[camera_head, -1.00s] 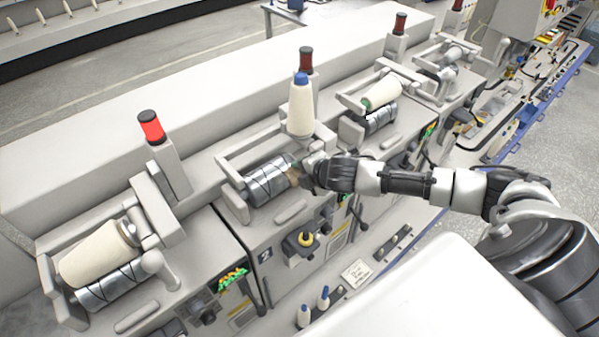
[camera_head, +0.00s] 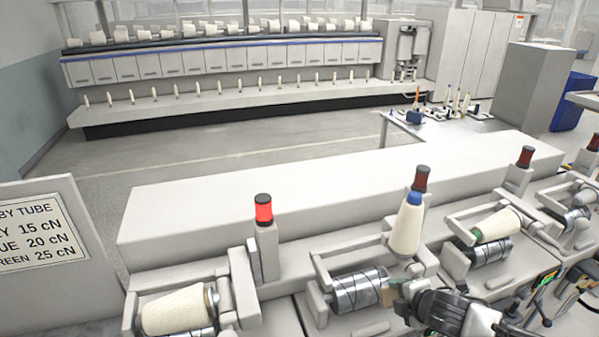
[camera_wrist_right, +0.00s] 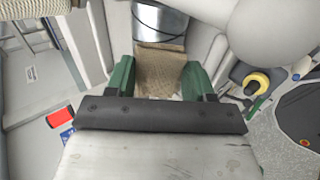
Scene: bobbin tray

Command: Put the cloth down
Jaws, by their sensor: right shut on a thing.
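My right gripper (camera_head: 398,290) is at the open winding station, beside the right end of its grooved metal drum (camera_head: 360,290). It also shows in the right wrist view (camera_wrist_right: 158,78), where its green fingers are shut on a tan cloth (camera_wrist_right: 158,68). The cloth lies between the fingers and reaches to the drum (camera_wrist_right: 160,22); I cannot tell whether they touch. In the head view only a small tan patch of the cloth (camera_head: 387,298) shows. My left gripper is not in view.
A cream cone with a blue top (camera_head: 407,228) stands behind the drum. Stations with cones (camera_head: 175,312) (camera_head: 497,225) lie on both sides. A red lamp (camera_head: 263,209) glows at left. A sign (camera_head: 40,235) stands far left. A table with small items (camera_head: 395,125) is behind.

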